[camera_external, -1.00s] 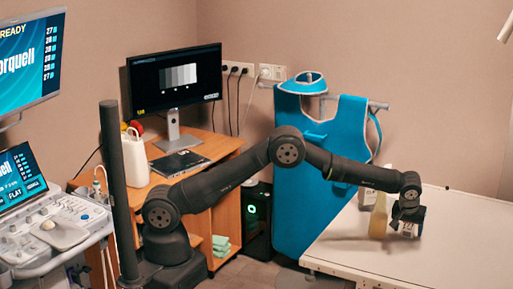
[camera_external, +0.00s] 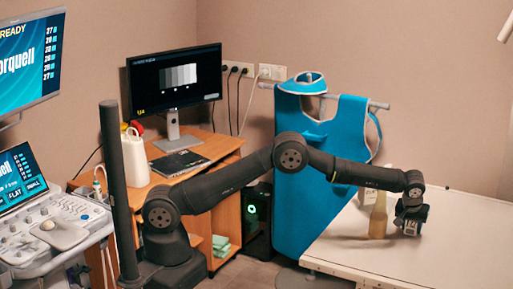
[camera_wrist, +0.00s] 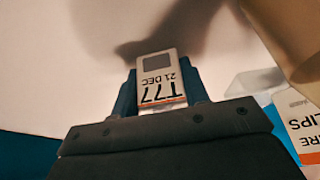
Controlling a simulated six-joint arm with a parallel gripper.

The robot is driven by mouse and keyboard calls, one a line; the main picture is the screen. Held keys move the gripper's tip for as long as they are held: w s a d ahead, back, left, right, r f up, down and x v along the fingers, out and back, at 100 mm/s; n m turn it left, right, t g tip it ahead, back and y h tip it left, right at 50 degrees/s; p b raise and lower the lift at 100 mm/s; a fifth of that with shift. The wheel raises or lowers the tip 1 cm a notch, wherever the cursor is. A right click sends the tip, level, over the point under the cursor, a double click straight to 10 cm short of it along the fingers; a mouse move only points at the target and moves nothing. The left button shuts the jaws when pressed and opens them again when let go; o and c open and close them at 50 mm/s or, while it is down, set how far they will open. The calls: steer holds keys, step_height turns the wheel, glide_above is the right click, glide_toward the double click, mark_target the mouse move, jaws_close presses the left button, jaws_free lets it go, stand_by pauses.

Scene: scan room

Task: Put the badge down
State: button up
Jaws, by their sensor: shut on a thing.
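The badge (camera_wrist: 160,80) is a small white card with a grey square, the print "T77 21 DEC" and an orange stripe. It sits between the two fingers of my gripper (camera_wrist: 161,92) in the wrist view, with its far end sticking out past the tips. In the external view my gripper (camera_external: 411,222) points down, low over the white table (camera_external: 455,250). The badge is small and dark there, and I cannot tell whether it touches the table top.
A beige bottle (camera_external: 378,217) stands just left of my gripper. A box printed "LIPS" (camera_wrist: 302,125) shows at right in the wrist view. The table's front and right parts are clear. A blue apron (camera_external: 335,150) hangs behind the table's left edge.

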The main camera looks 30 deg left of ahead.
steer(key=shift+w+d, duration=0.25)
steer(key=shift+w, duration=0.5)
steer(key=shift+w+d, duration=0.2)
steer(key=shift+w, duration=0.6)
steer(key=shift+w+d, duration=0.25)
steer(key=shift+w, duration=0.5)
steer(key=o, duration=1)
steer(key=shift+o, duration=0.2)
steer(key=shift+s, duration=0.15)
